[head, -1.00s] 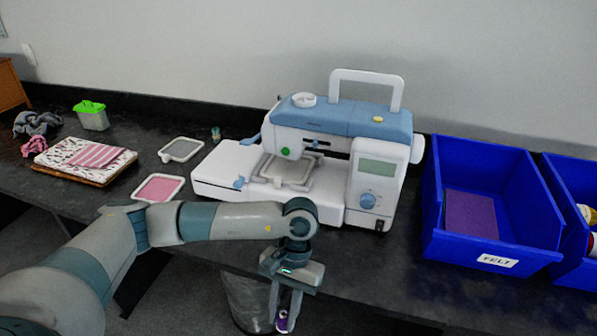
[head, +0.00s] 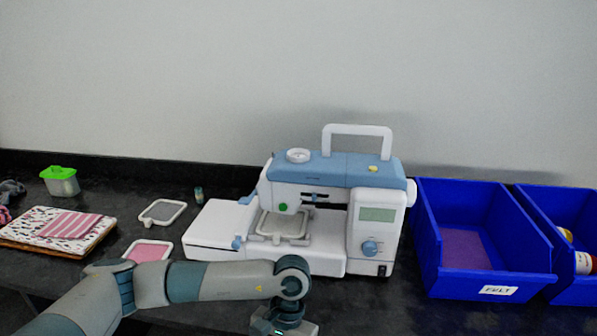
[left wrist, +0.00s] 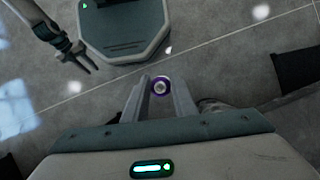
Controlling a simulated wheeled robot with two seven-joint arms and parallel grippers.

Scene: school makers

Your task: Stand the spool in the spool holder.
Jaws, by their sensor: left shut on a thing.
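The purple and white spool (left wrist: 161,86) sits between the fingertips of my left gripper (left wrist: 160,90) in the left wrist view, seen end-on with grey floor below. That gripper is shut on it. In the head view, only the wrist top shows at the bottom edge; fingers and spool are out of frame. The white and blue sewing machine (head: 340,220) stands on the bench. A round white part (head: 298,156) on its top left may be the spool holder; I cannot tell for sure. My right gripper (left wrist: 80,64) hangs open and empty at upper left in the left wrist view.
A blue bin labelled FELT (head: 490,275) and another blue bin (head: 572,230) stand right of the machine. Left are hoops (head: 163,212), folded fabric (head: 60,231), a green-lidded box (head: 60,182) and a small item (head: 199,195). The machine's handle (head: 357,130) rises behind its top.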

